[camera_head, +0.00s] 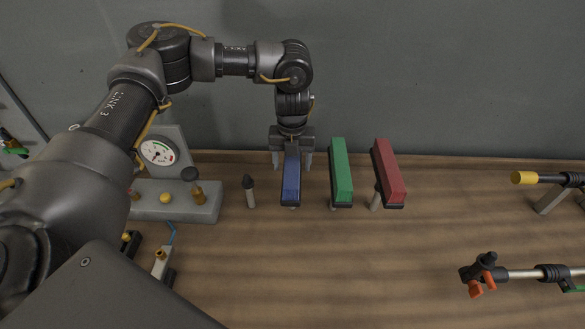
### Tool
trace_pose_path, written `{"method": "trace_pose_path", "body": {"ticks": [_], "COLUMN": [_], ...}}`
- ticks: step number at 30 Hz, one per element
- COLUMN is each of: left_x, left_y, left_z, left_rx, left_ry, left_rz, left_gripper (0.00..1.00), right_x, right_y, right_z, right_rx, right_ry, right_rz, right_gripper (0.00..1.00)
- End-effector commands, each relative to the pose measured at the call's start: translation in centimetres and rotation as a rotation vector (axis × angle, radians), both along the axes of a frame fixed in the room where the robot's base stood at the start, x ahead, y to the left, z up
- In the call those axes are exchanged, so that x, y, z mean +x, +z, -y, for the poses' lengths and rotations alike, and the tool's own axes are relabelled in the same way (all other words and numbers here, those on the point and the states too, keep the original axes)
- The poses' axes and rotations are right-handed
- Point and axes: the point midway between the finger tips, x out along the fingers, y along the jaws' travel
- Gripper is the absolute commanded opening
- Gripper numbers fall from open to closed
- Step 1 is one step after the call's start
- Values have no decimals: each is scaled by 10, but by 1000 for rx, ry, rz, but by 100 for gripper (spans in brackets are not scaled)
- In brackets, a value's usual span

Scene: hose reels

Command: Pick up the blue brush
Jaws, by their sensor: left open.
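The blue brush (291,180) stands on the wooden bench, a long blue block with a dark lower edge. My left gripper (292,162) points down at the far end of the blue brush, with one finger showing on each side of it. The fingers are open, and I see a small gap on both sides. I cannot tell how deep the fingers reach around it. My right gripper is not in view.
A green brush (341,172) and a red brush (387,172) stand close to the right. A small dark-tipped peg (249,190) is to the left. A gauge (157,152) and grey valve block (150,207) stand further left. Hose nozzles (486,273) lie at right. The front middle is clear.

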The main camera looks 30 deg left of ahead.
Motion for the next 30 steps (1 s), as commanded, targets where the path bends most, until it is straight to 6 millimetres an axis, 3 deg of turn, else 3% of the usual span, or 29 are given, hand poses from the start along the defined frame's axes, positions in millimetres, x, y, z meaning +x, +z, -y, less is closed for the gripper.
{"method": "trace_pose_path", "body": {"ticks": [19, 30], "left_x": [0, 0], "left_y": [-4, -5], "left_z": [0, 0], "left_rx": [0, 0], "left_ry": [0, 0], "left_rz": [0, 0], "left_gripper": [65, 18], "right_x": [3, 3], "right_y": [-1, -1], "right_z": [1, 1], "right_rx": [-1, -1], "right_ry": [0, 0], "right_rz": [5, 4], "right_gripper": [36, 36]}}
